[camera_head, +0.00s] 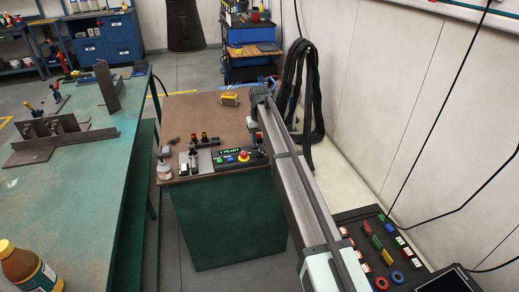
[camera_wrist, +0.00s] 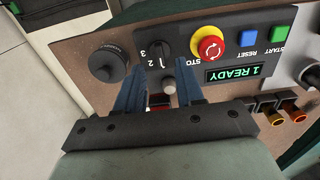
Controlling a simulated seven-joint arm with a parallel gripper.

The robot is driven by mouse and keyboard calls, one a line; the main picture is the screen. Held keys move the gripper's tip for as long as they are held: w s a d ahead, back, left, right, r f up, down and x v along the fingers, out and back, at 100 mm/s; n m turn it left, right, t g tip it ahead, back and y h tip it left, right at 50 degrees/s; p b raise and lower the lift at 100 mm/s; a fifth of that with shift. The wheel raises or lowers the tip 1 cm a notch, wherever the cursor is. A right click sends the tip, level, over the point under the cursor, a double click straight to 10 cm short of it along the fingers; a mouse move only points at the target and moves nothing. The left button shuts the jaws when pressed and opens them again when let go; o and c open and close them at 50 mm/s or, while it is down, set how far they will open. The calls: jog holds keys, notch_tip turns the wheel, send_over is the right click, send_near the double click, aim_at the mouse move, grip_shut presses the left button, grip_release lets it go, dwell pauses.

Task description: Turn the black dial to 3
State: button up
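A black control panel (camera_wrist: 215,45) fills the upper part of the wrist view, seen upside down. The black dial (camera_wrist: 168,45) is on it beside the numerals 1, 2 and 3. Its exact pointing is hard to read, but the display (camera_wrist: 233,73) reads "1 READY". My gripper (camera_wrist: 156,72) is open, its two blue fingers apart over the panel, below and around the numerals. I cannot tell whether they touch anything. A grey knob end (camera_wrist: 168,86) shows between the fingers. In the head view the panel (camera_head: 255,157) is small and the dial too small to read.
A red emergency stop (camera_wrist: 209,45), blue reset button (camera_wrist: 248,38) and green start button (camera_wrist: 279,39) are beside the dial. A round black knob (camera_wrist: 107,64) is at the left. A green workbench (camera_head: 75,180) is at left.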

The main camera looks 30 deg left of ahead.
aim_at(259, 152)
jog(key=shift+f, duration=2.1)
jog(key=shift+c, duration=0.2)
grip_shut()
